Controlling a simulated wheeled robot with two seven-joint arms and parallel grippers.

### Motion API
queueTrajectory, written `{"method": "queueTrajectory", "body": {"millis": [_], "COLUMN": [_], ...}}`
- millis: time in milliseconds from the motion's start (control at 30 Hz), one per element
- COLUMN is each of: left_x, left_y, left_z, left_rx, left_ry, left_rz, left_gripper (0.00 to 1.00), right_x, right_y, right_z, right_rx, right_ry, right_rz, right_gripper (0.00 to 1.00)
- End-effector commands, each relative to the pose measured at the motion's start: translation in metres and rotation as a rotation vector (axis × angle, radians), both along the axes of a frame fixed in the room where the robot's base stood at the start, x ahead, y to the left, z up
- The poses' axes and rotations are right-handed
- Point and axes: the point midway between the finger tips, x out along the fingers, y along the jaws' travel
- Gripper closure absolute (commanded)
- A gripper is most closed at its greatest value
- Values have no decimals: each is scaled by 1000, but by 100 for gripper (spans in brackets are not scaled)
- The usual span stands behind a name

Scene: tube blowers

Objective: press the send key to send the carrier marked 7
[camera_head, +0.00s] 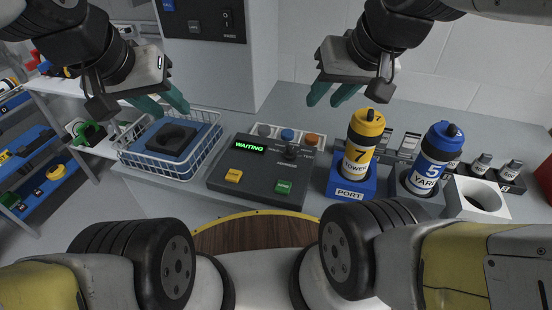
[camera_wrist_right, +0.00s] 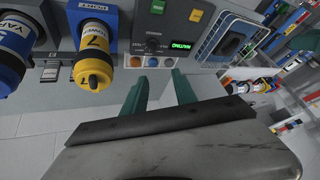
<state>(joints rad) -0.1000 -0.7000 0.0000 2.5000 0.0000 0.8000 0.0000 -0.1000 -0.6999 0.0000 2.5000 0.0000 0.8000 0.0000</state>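The yellow carrier marked 7 and TOWER (camera_head: 361,142) stands upright in the blue PORT holder (camera_head: 350,188). It also shows in the right wrist view (camera_wrist_right: 94,50). The dark console (camera_head: 222,177) has a green-lit display reading WAITING (camera_head: 250,143), a yellow key (camera_head: 233,176) and a green key (camera_head: 284,187); the key labels are too small to read. My left gripper (camera_head: 162,104) is open and empty above the wire basket. My right gripper (camera_head: 332,93) is open and empty above and behind the console, left of the carrier; its separated fingers show in the right wrist view (camera_wrist_right: 160,92).
The wire basket (camera_head: 130,159) with a black pad is left of the console.

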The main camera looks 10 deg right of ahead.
Motion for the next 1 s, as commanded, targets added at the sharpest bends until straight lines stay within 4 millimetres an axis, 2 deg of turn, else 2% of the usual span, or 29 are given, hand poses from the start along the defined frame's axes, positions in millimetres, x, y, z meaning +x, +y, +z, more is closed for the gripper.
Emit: {"method": "queueTrajectory", "body": {"millis": [400,433,600,1000], "left_x": [0,0,0,0], "left_y": [0,0,0,0], "left_z": [0,0,0,0], "left_rx": [0,0,0,0], "left_ry": [0,0,0,0], "left_rz": [0,0,0,0], "left_gripper": [64,64,64,64], "right_x": [0,0,0,0], "right_y": [0,0,0,0], "right_z": [0,0,0,0], "right_rx": [0,0,0,0], "right_ry": [0,0,0,0], "right_rz": [0,0,0,0], "right_gripper": [66,68,100,100]}}
